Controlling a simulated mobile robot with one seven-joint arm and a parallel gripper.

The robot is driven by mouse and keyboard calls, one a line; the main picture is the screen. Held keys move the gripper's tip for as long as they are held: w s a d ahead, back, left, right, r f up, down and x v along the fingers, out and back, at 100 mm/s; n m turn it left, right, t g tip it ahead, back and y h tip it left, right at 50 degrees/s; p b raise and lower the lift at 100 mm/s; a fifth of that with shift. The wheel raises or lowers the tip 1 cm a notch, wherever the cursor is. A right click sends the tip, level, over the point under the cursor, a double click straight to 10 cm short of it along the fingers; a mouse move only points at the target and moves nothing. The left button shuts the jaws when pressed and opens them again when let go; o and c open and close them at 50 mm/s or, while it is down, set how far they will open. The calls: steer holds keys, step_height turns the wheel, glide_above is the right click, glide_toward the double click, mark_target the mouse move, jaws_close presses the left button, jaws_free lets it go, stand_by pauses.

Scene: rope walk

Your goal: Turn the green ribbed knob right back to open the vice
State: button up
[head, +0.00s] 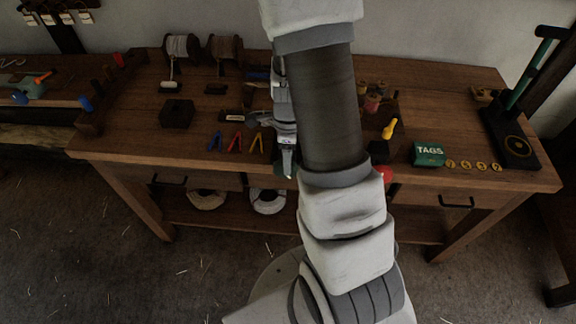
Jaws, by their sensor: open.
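My gripper (288,166) points down at the front edge of the bench, left of my thick forearm. Its jaws are open, but the gap between them is too small to make out. A small dark green patch (279,182) shows beside and below the fingertips at the bench front. It may be part of the vice or its knob; ribs and turn cannot be seen. My gripper and arm hide most of that spot, and I cannot tell whether the fingers touch it.
The wooden bench (125,148) holds spools (181,48), coloured clips (235,142), a green TAGS box (428,154), a red round thing (385,173) beside my arm, and a green-handled lever tool (530,68) at right. A grey-green tool with an orange handle (42,77) lies far left.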

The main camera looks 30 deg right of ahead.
steer(key=shift+f, duration=1.7)
jaws_close()
